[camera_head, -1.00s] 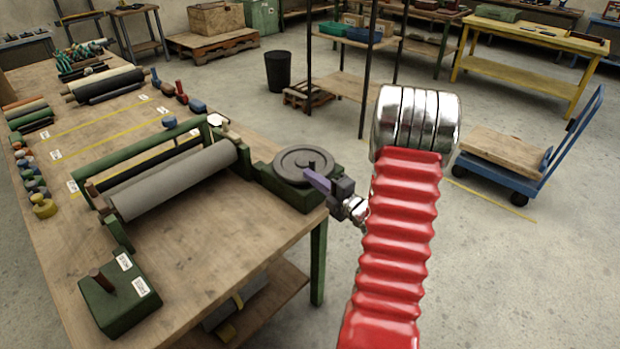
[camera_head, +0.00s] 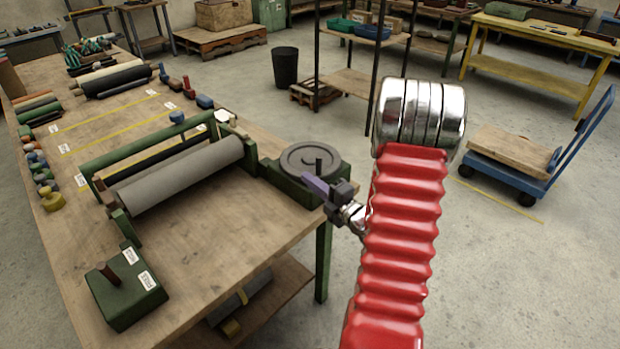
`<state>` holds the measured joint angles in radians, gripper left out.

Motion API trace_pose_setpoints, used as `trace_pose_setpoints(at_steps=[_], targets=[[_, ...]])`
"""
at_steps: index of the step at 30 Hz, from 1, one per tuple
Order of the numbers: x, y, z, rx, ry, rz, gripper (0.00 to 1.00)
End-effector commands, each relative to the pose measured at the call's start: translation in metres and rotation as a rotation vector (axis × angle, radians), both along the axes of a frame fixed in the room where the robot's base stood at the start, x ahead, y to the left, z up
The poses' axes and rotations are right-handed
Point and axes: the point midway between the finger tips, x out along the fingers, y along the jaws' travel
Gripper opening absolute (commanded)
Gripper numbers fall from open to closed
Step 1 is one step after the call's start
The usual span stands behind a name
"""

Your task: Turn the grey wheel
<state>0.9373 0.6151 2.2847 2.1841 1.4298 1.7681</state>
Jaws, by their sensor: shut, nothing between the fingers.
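The grey wheel (camera_head: 296,157) lies flat on a green base (camera_head: 330,187) at the right corner of the workbench. A short dark upright peg (camera_head: 319,165) stands on the wheel's near right part. My gripper (camera_head: 305,180), with purple fingers, is shut and empty. Its fingertips show over the near edge of the wheel, just left of and nearer than the peg; I cannot tell whether they touch the wheel or peg. A grey roll (camera_head: 180,178) in a green frame (camera_head: 140,147) stands left of the wheel.
A green block with a brown post (camera_head: 120,300) stands on the near bench (camera_head: 220,243). Small coloured pieces (camera_head: 52,200) line its left edge, and more rolls (camera_head: 115,80) lie at the back. A blue trolley (camera_head: 545,170) stands on the floor at right.

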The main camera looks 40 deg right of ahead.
Motion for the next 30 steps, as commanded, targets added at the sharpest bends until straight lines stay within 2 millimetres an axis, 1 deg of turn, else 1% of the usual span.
trace_pose_setpoints(at_steps=[5,15,18,23,30], targets=[[-0.019,-0.004,0.000,0.000,0.001,-0.003,0.00],[-0.063,-0.009,0.000,0.000,0.000,-0.002,0.00],[-0.073,-0.010,0.000,0.000,0.000,-0.002,0.00],[-0.082,-0.011,0.000,0.000,0.000,0.000,0.00],[-0.083,-0.010,0.000,0.000,0.000,0.002,0.00]])
